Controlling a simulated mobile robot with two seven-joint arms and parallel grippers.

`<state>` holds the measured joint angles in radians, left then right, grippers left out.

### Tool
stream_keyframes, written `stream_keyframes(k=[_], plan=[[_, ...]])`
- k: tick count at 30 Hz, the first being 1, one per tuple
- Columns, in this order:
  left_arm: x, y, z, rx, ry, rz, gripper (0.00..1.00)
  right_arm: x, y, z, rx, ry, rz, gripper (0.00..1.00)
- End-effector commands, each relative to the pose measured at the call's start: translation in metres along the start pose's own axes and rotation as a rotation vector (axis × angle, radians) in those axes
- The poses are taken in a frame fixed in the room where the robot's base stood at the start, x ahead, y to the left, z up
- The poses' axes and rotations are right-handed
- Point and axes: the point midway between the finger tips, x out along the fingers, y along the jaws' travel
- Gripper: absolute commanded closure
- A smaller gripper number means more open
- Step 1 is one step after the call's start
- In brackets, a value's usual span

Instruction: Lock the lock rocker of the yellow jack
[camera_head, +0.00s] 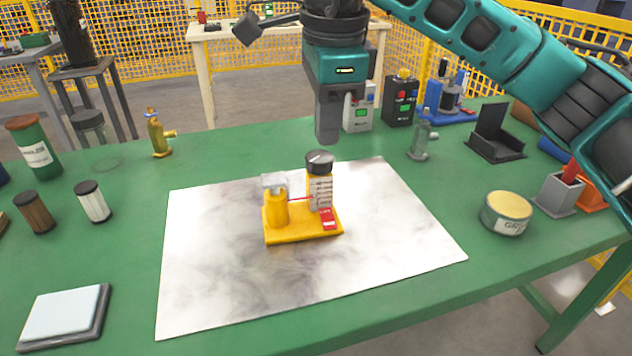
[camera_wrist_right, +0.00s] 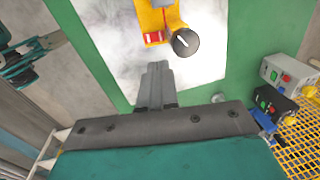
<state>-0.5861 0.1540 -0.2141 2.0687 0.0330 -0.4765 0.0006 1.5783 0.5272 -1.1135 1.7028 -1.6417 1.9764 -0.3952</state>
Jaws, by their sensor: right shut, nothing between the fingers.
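The yellow jack (camera_head: 277,212) stands upright on a stained white sheet (camera_head: 205,275). It has a yellow base, a short yellow cylinder with a clear top, and a labelled post with a black round knob (camera_head: 319,162). A red lock rocker (camera_head: 328,219) sits on the base at its front right; I cannot tell its position. In the right wrist view, the rocker (camera_wrist_right: 153,38) and the knob (camera_wrist_right: 185,42) show beyond the fingers. My right gripper (camera_head: 327,138) is shut and empty, pointing down above and behind the jack, apart from it. My left gripper is not clearly seen.
Around the sheet on the green table (camera_head: 235,148) stand a yellow-lidded tin (camera_head: 506,213), a brass valve (camera_head: 158,135), a grey valve (camera_head: 421,138), filters (camera_head: 93,202) and a flat pad (camera_head: 62,314). Control boxes (camera_head: 399,101) stand behind. The sheet around the jack is clear.

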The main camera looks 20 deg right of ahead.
Motion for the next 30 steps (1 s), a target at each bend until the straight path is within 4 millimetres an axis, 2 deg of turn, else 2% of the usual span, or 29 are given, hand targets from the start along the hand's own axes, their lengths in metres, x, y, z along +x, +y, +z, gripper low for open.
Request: stream_keyframes(k=[10, 14, 17, 26, 30], plan=[[-0.001, 0.002, 0.005, -0.005, -0.010, 0.002, 0.28, 0.000, 0.000, 0.000, 0.000, 0.001, 0.000, 1.00], [0.000, 0.002, 0.007, -0.008, -0.010, 0.002, 0.28, 0.008, 0.000, 0.000, 0.000, 0.001, 0.002, 1.00], [0.002, 0.003, 0.010, -0.010, -0.011, 0.003, 0.28, 0.022, 0.001, -0.001, 0.000, 0.003, 0.003, 1.00], [0.009, 0.005, 0.019, -0.011, -0.020, 0.010, 0.28, 0.086, 0.001, 0.000, -0.001, 0.001, 0.004, 1.00], [0.012, 0.006, 0.016, -0.010, -0.008, 0.015, 0.28, 0.112, 0.001, 0.000, 0.001, 0.001, 0.003, 1.00]])
